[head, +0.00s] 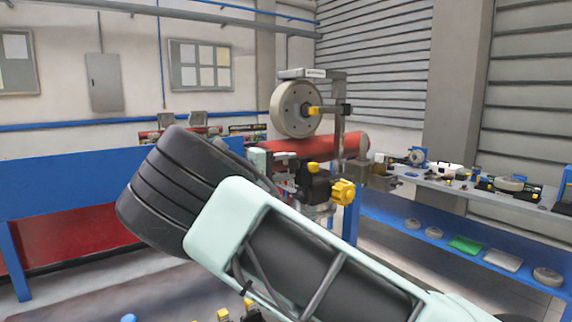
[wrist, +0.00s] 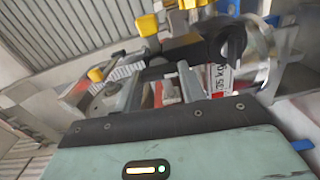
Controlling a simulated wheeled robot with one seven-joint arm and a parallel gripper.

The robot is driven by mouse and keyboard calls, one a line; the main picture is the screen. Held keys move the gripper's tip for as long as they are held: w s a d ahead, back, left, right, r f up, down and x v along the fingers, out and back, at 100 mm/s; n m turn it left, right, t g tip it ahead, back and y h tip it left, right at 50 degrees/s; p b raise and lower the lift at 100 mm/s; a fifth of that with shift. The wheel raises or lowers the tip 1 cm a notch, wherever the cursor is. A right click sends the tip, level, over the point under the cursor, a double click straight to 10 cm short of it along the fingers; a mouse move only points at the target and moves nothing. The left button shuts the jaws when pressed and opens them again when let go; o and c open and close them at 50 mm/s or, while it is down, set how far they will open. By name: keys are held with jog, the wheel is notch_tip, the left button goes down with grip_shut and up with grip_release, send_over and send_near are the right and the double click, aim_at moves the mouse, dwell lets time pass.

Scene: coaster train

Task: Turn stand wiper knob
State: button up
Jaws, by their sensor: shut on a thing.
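The stand (head: 340,110) rises in the middle of the head view. It carries a round beige wheel (head: 298,108) with a yellow knob (head: 314,110) at its centre. Lower down are a small yellow knob (head: 313,168) and a larger lobed yellow knob (head: 344,192). My gripper (head: 284,160) is at the stand's left side, largely hidden. In the wrist view its two grey fingers (wrist: 160,72) reach to a dark part of the stand (wrist: 181,54) and are shut on it. I cannot tell whether that part is the wiper knob. A yellow knob (wrist: 147,25) shows just beyond the fingertips.
A red cylinder (head: 350,144) lies behind the stand. A blue-framed workbench (head: 440,184) with tools stands at the right, with several items on its lower shelf. A blue panel (head: 60,165) is at the left. My arm covers the lower middle.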

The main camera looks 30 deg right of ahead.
jog(key=shift+n, duration=0.6)
jog(key=o, duration=1)
jog(key=shift+a, duration=0.1)
jog(key=a+b, duration=0.1)
jog(key=a, duration=0.4)
jog(key=a+b, duration=0.2)
jog(key=a, duration=0.4)
jog(key=a+b, duration=0.2)
jog(key=a, duration=0.4)
jog(key=shift+s+a, duration=0.15)
jog(key=shift+s, duration=0.1)
